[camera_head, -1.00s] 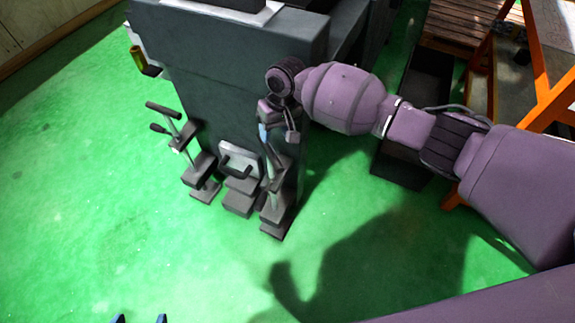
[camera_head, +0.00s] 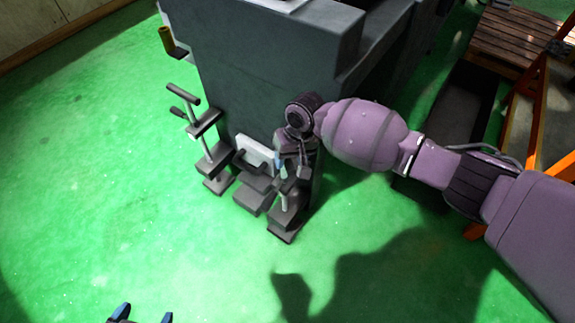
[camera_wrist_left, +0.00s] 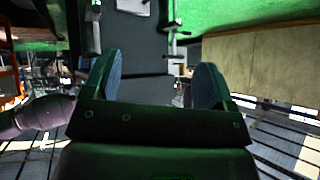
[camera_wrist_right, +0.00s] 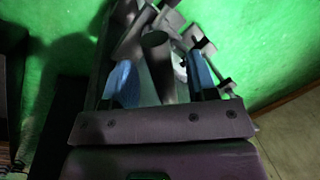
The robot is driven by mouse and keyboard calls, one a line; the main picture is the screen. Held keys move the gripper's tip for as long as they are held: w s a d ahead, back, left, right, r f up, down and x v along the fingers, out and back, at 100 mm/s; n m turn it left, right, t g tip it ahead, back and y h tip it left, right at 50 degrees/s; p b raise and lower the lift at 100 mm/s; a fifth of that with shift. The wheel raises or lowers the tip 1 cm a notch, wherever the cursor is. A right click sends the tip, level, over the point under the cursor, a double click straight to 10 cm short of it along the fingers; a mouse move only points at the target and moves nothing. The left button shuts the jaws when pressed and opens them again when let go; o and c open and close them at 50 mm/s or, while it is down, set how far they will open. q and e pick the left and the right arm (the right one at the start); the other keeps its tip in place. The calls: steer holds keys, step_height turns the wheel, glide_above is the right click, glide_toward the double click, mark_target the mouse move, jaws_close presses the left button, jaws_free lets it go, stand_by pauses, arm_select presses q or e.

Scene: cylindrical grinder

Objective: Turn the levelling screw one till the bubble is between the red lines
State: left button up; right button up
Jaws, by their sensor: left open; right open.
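The levelling screws stand at the foot of the grey grinder. The left one (camera_head: 207,150) has a T-shaped handle (camera_head: 184,95) and is free of my grippers. The right one (camera_head: 285,203) is partly hidden under my right gripper (camera_head: 287,166), which is open at its top. In the right wrist view a dark cylindrical bar (camera_wrist_right: 159,62) lies between the open fingers (camera_wrist_right: 163,85); contact cannot be told. My left gripper (camera_head: 143,319) is open and empty at the bottom edge, away from the screws. I cannot make out the bubble or red lines, nor which screw is one.
The grinder body (camera_head: 270,80) rises behind the screws. A light plate (camera_head: 257,153) sits low between them. A wooden pallet (camera_head: 515,45) and orange frame (camera_head: 535,110) stand at the right. The green floor (camera_head: 110,210) is clear at the front left.

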steer(key=f, duration=0.2)
steer(key=f+b, duration=0.1)
steer(key=f, duration=0.1)
steer(key=shift+s+a+f, duration=0.1)
steer(key=shift+a, duration=0.3)
jaws_close()
